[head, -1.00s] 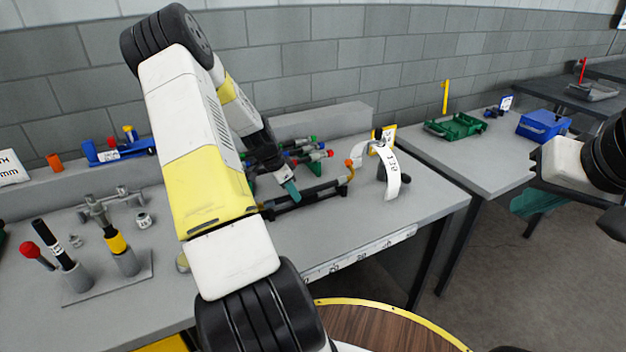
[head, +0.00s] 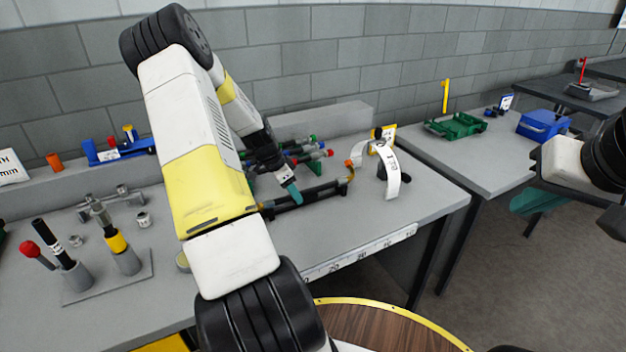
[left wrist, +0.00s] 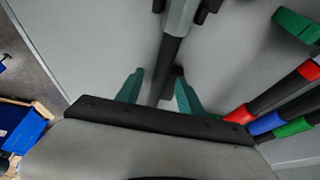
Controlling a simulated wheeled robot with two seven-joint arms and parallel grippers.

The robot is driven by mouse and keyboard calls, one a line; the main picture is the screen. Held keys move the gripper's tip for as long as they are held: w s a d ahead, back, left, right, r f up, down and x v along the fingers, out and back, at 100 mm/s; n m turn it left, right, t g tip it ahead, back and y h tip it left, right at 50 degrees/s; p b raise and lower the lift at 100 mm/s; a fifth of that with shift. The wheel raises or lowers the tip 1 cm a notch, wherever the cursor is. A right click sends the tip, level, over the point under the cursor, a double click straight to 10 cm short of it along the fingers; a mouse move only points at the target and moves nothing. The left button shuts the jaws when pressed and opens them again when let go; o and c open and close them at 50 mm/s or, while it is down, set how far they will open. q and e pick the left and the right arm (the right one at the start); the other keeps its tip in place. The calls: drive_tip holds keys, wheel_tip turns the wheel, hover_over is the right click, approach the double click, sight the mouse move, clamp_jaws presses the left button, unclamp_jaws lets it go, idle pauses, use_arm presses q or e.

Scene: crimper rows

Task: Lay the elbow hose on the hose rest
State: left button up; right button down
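The elbow hose (head: 325,192) is a long dark tube with an orange bent end (head: 350,171) at its right. It lies low along dark supports on the grey bench, which look like the hose rest; where one ends and the other begins is hard to tell. My left gripper (head: 293,192) points down at the hose's middle. In the left wrist view, the teal fingers of my left gripper (left wrist: 158,95) stand apart on either side of the dark tube (left wrist: 169,62), with gaps visible. My right gripper (head: 530,200) is at the right edge, away from the bench, partly hidden.
Several dark hoses with red, green and blue ends (head: 305,153) lie behind the gripper. A white curved strap (head: 391,175) stands to the right. A tool stand (head: 110,280) is at the left. A green tray (head: 456,126) and blue bin (head: 544,124) sit on the side bench.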

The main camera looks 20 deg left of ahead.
use_arm(q)
drive_tip(key=shift+s, duration=0.1)
drive_tip(key=v, duration=0.7)
drive_tip(key=shift+r, duration=0.35)
drive_tip(key=shift+a, duration=0.1)
drive_tip(key=s+d+r+n+y, duration=0.1)
drive_tip(key=s+d+r, duration=0.2)
drive_tip(key=d+r, duration=0.45)
drive_tip(key=s+d+r+n+y, duration=0.1)
drive_tip(key=s+d+r+n, duration=0.1)
drive_tip(key=s+d+r, duration=0.35)
drive_tip(key=s+d+r+n+t, duration=0.1)
drive_tip(key=s+d+r+n, duration=0.1)
drive_tip(key=s+d+r, duration=0.3)
drive_tip(key=s+d+r+n+t+h, duration=0.1)
drive_tip(key=s+d+r, duration=0.4)
drive_tip(key=s, duration=0.5)
drive_tip(key=shift+d+r+n+t, duration=0.15)
drive_tip(key=shift+d+n+t, duration=0.2)
drive_tip(key=shift+n, duration=0.45)
